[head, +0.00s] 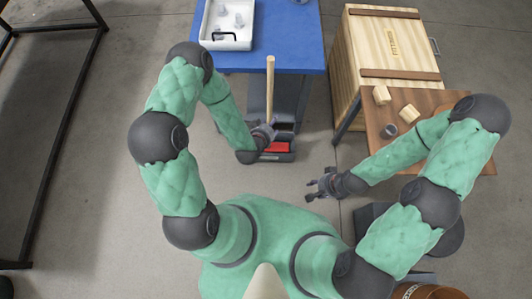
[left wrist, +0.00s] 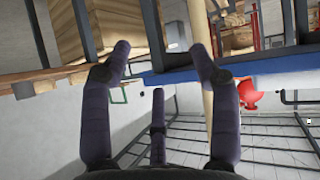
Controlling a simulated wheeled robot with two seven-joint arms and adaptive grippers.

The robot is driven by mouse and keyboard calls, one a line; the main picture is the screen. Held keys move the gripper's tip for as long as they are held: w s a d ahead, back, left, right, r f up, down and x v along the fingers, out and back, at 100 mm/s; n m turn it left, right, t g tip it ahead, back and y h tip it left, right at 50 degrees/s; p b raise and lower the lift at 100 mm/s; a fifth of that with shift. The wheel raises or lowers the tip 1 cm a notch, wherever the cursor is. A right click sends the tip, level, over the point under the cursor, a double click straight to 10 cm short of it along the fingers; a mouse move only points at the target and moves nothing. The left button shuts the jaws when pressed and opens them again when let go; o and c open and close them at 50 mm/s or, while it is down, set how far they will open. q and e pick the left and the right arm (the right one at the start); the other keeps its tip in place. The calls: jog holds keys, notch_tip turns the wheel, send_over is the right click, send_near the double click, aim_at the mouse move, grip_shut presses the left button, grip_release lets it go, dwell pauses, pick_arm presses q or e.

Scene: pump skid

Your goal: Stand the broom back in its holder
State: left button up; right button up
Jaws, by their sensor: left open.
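The broom's pale wooden handle (head: 270,85) rises in the head view in front of the blue table. Its lower end is hidden by my left gripper (head: 266,132), which is beside it. In the left wrist view, the handle (left wrist: 199,22) runs past the right-hand finger and is partly hidden by it. My left gripper (left wrist: 165,60) is open, with nothing clearly held. My right gripper (head: 316,186) is open and empty over the floor. I cannot make out the broom's bristles or tell which part is the holder.
A blue table (head: 270,40) carries a white tray (head: 228,25) with small parts. A dark bin with red inside (head: 278,148) sits below the left gripper. A wooden crate (head: 370,50) and a brown board with blocks (head: 410,105) are at right. A black frame (head: 62,125) stands left.

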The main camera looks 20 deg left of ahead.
pick_arm(q)
jog(key=s+d+f+g+h, duration=0.1)
jog(key=s+g, duration=0.4)
jog(key=s, duration=0.4)
jog(key=s+d+f+n+g+h, duration=0.1)
jog(key=s+d+f+g, duration=0.1)
jog(key=s+g, duration=0.3)
jog(key=s, duration=0.4)
jog(key=shift+d+f+h, duration=0.3)
